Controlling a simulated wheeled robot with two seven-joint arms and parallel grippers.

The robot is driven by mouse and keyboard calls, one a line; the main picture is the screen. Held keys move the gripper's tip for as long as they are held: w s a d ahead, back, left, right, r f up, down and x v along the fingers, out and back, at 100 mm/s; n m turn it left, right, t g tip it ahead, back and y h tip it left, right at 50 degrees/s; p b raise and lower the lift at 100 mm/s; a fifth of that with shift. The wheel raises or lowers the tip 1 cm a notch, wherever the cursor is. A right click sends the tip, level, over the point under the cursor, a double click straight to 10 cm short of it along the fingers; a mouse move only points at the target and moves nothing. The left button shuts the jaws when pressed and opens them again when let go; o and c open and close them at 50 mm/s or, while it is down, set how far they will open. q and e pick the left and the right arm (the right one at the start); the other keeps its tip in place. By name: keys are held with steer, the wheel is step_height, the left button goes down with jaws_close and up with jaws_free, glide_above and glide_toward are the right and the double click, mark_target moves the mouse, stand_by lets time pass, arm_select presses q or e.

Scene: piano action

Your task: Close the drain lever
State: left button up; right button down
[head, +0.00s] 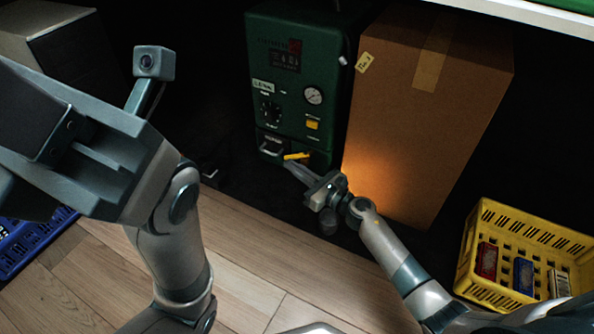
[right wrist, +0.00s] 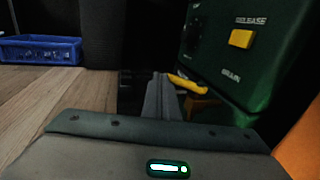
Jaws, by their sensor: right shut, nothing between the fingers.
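A dark green machine (head: 275,97) stands at the back centre. The drain lever (head: 297,156) is a yellow bar low on its front, lying roughly sideways; in the right wrist view the yellow lever (right wrist: 187,83) sticks out beside the label DRAIN. My right gripper (head: 291,167) is shut and empty, its tips just below the lever. In the right wrist view the shut fingers (right wrist: 159,92) are just left of the lever's outer end; I cannot tell whether they touch. My left gripper (head: 75,140) is large in the left foreground; its finger opening cannot be made out.
A yellow button (head: 312,125) marked RELEASE sits above the lever, near a round gauge (head: 313,95). A tall cardboard box (head: 430,110) stands close right of the machine. A yellow crate (head: 473,250) is at the right, a blue crate (right wrist: 40,50) at the left. The wooden floor in front is clear.

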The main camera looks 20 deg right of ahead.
steer(key=shift+w+a+m+t+h+b, duration=0.15)
steer(key=shift+w+a+m+h, duration=0.15)
steer(key=shift+w, duration=0.35)
steer(key=shift+w+a+m+t+h+b, duration=0.15)
steer(key=shift+w+a+m+t+h, duration=0.1)
steer(key=shift+w+h, duration=0.3)
steer(key=shift+w+a+m+t+h+b, duration=0.15)
steer(key=shift+w+a+m+h, duration=0.15)
steer(key=shift+w, duration=0.4)
steer(key=shift+s, duration=0.1)
